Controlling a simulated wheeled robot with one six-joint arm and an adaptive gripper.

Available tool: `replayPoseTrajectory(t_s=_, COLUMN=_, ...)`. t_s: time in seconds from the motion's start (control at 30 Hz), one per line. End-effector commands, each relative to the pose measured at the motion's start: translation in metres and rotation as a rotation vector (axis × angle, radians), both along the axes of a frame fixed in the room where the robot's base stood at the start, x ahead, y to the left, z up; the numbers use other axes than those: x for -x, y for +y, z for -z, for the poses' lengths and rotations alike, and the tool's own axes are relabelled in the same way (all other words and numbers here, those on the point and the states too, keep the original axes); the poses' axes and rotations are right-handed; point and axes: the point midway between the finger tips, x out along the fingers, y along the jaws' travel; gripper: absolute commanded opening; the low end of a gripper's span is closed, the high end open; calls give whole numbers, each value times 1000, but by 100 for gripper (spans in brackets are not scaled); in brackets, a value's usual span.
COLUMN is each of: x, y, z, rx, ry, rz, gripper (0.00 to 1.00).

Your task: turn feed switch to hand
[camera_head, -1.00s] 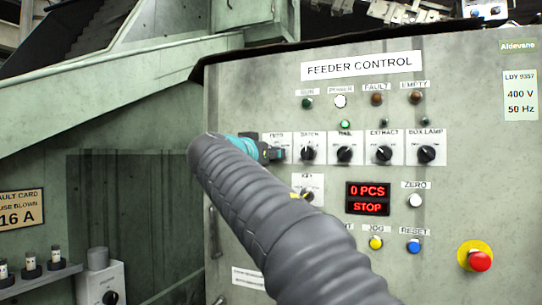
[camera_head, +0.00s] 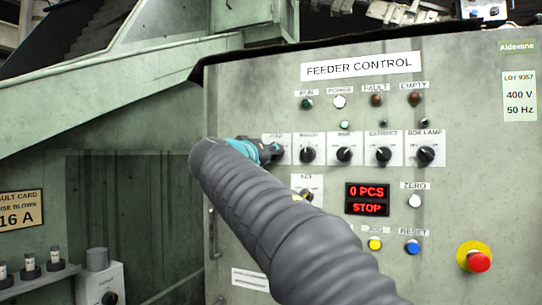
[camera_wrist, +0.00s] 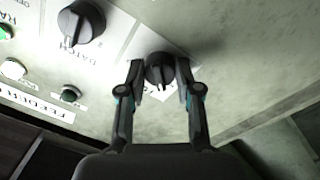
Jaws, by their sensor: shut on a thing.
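The feed switch is a black rotary knob (camera_wrist: 159,68) on a white label plate, seen in the wrist view between the fingers of my gripper (camera_wrist: 160,80). The gripper is shut on the knob, with one finger on each side. In the head view my gripper (camera_head: 268,150) is at the leftmost switch of the row, and my arm hides most of that knob. The feed label plate (camera_head: 283,138) shows partly there. The knob's exact pointer setting cannot be read.
The feeder control panel (camera_head: 460,200) carries a row of similar knobs, with the neighbouring batch knob (camera_head: 307,154) close on the right. A red display (camera_head: 367,199) reads 0 PCS, STOP. A red emergency button (camera_head: 479,261) is at lower right. The power lamp (camera_head: 340,102) is white.

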Motion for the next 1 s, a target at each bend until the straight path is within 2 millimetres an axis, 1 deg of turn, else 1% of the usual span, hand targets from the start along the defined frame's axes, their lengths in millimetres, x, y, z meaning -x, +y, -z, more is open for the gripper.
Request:
replayPoseTrajectory(t_s=0.4, x=0, y=0, z=-1, rx=9, ry=0, rz=-2, gripper=0)
replayPoseTrajectory(t_s=0.43, x=0, y=0, z=-1, rx=9, ry=0, rz=-1, gripper=38)
replayPoseTrajectory(t_s=0.47, x=0, y=0, z=-1, rx=9, ry=0, rz=-1, gripper=46)
replayPoseTrajectory(t_s=0.5, x=0, y=0, z=-1, rx=9, ry=0, rz=-1, gripper=56)
replayPoseTrajectory(t_s=0.53, x=0, y=0, z=-1, rx=9, ry=0, rz=-2, gripper=59)
replayPoseTrajectory(t_s=0.83, x=1, y=1, z=-1, rx=7, ry=1, rz=-1, gripper=59)
replayPoseTrajectory(t_s=0.93, x=6, y=3, z=-1, rx=7, ry=0, rz=-1, gripper=59)
replayPoseTrajectory(t_s=1.0, x=14, y=6, z=-1, rx=9, ry=1, rz=-3, gripper=59)
